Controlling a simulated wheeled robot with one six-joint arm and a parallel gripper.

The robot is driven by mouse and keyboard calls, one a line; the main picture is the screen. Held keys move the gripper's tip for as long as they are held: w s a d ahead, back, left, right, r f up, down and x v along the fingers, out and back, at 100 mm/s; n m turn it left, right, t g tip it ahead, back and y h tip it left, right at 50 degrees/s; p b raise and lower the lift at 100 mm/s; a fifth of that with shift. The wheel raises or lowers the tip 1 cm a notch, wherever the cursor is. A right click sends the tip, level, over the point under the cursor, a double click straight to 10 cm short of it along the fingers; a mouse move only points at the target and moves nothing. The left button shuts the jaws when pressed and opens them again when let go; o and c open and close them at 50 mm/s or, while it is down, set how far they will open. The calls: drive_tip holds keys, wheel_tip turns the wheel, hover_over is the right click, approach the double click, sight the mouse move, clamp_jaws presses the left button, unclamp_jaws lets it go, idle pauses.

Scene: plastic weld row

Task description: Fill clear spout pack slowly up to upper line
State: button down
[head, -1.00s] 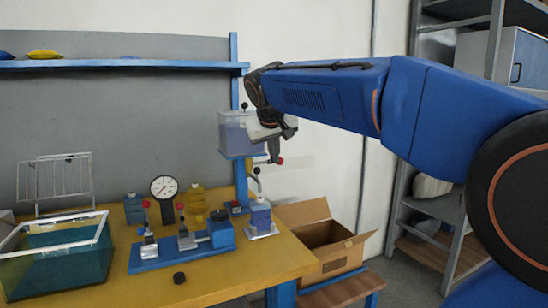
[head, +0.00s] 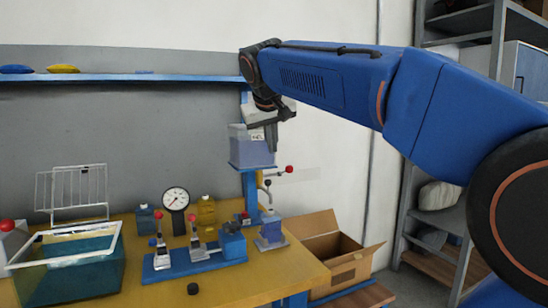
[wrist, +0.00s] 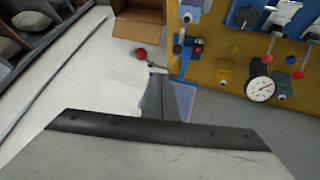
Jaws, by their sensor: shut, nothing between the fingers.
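The clear spout pack (head: 270,234) appears as a small bluish pouch on a pale stand at the bench's right end. Its lines and fill level are too small to read. Above it, a clear tank (head: 250,154) of bluish liquid stands on a blue post. A tap lever with a red knob (head: 289,169) sticks out right below the tank; the knob also shows in the wrist view (wrist: 140,53). My gripper (head: 273,150) is shut and empty, pointing down in front of the tank's right side, above the lever and apart from the knob.
A blue clamp fixture (head: 195,256), a dial gauge (head: 176,198), a yellow bottle (head: 206,210) and a teal bin (head: 70,270) stand on the yellow bench. An open cardboard box (head: 335,250) is right of the bench. A black puck (head: 193,288) lies near the front.

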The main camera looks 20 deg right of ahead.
drive_tip(key=shift+w+v, duration=0.15)
drive_tip(key=shift+v, duration=0.8)
drive_tip(key=shift+w+v, duration=0.15)
drive_tip(key=shift+v, duration=0.8)
drive_tip(key=shift+r, duration=0.1)
drive_tip(key=s+f+y, duration=0.1)
drive_tip(key=s+f, duration=0.9)
drive_tip(key=f, duration=0.3)
drive_tip(key=s+a+f+g+y, duration=0.1)
drive_tip(key=s+f, duration=0.9)
drive_tip(key=f, duration=0.3)
drive_tip(key=s+a+f+n+g+y, duration=0.1)
drive_tip(key=s+f, duration=0.9)
drive_tip(key=f, duration=0.4)
drive_tip(key=shift+y, duration=0.4)
